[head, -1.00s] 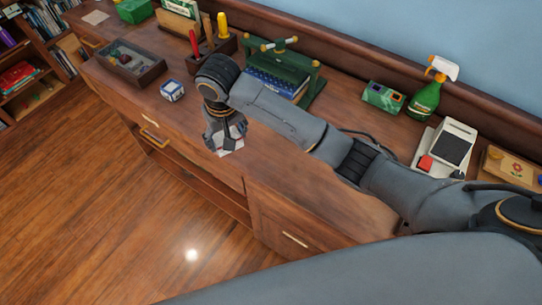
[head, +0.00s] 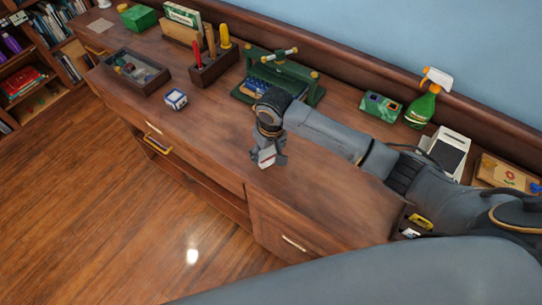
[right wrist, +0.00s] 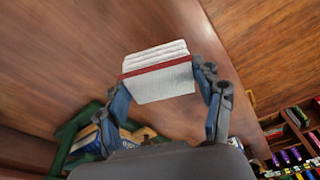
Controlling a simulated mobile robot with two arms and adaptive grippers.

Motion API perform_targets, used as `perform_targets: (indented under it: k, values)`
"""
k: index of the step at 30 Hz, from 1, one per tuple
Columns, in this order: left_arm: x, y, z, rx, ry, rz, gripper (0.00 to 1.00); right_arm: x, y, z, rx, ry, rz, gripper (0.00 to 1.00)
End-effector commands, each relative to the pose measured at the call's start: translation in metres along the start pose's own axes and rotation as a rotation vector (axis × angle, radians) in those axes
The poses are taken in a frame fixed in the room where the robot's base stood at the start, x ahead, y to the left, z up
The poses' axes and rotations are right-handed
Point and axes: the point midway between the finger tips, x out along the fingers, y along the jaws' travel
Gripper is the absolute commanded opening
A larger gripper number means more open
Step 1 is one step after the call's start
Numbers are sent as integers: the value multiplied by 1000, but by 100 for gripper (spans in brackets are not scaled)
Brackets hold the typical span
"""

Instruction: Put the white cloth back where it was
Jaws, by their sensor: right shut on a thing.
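The white cloth (right wrist: 160,78) is a folded white block with a red stripe, held between the fingertips of my right gripper (right wrist: 165,85) in the right wrist view. In the head view the right gripper (head: 268,160) points down over the middle of the wooden desk top (head: 215,140), with the white cloth (head: 266,157) showing at its tips. I cannot tell whether the cloth touches the wood. My left gripper is not in view.
Left of the gripper stand a small blue-and-white box (head: 176,98), an open tray (head: 130,74) and a tool holder (head: 213,68). Behind is a green press (head: 283,72). A spray bottle (head: 422,106) stands at the right. The desk around the gripper is clear.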

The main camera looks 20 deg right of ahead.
Motion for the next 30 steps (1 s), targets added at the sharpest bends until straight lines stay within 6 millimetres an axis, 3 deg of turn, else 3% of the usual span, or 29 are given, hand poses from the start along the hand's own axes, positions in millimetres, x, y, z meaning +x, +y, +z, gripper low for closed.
perform_targets:
  k: [5, 12, 22, 23, 26, 30]
  values:
    - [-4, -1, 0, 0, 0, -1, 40, 13, 11, 9, 2, -3, 2, 42]
    - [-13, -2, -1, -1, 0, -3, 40, 40, 9, 11, -1, 0, 1, 42]
    - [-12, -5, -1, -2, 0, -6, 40, 44, 9, 12, 0, 1, 1, 42]
    - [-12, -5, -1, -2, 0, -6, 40, 44, 9, 12, 0, 1, 1, 69]
    - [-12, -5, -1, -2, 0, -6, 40, 44, 9, 12, 0, 1, 1, 89]
    - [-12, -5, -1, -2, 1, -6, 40, 44, 9, 12, 0, 1, 1, 90]
